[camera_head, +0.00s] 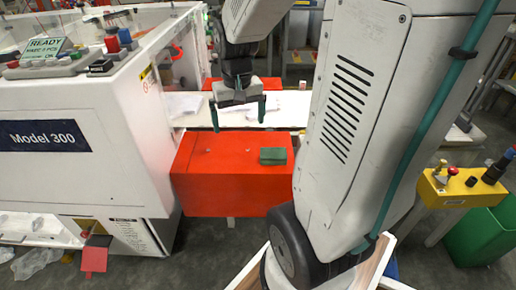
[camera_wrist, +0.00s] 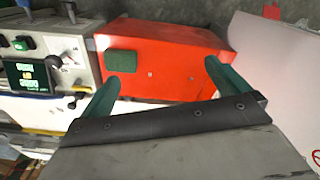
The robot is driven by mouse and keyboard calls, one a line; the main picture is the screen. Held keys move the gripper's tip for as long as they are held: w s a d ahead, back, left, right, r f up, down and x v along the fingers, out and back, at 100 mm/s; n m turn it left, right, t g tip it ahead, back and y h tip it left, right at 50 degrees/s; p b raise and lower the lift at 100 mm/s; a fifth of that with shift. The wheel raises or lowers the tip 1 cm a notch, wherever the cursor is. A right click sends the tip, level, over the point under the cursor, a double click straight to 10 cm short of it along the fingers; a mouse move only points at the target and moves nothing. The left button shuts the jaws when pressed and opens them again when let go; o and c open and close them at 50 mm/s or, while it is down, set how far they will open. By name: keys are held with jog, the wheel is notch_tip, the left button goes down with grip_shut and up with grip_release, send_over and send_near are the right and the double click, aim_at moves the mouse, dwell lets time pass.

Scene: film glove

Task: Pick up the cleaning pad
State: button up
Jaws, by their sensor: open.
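The cleaning pad (camera_head: 273,156) is a small dark green block lying flat on top of a red box (camera_head: 215,175), near the box's right end. In the wrist view the pad (camera_wrist: 122,62) shows on the red surface (camera_wrist: 180,75), just beyond the tip of the left finger. My gripper (camera_head: 239,115) is open and empty, with its two green fingers spread apart. In the head view it hangs behind and to the left of the pad. The gripper also shows in the wrist view (camera_wrist: 160,76), with its fingers apart and not touching the pad.
A white machine marked Model 300 (camera_head: 60,165) stands close on the left of the red box. A white conveyor surface (camera_head: 280,112) lies behind the box. A yellow control box (camera_head: 455,187) and a green bin (camera_head: 480,235) are at the right.

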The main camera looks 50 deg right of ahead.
jog(key=w+d+f+m, duration=0.1)
jog(key=d+f+m, duration=0.1)
jog(key=d+f, duration=0.5)
jog(key=m, duration=0.2)
send_over(273, 152)
jog(key=shift+g, duration=0.3)
jog(key=f, duration=0.6)
jog(key=shift+w+d+f, duration=0.15)
jog(key=shift+w, duration=0.05)
jog(key=f, duration=0.8)
jog(key=shift+s, duration=0.25)
jog(key=c, duration=0.9)
jog(key=shift+o, duration=0.2)
jog(key=shift+r, duration=0.15)
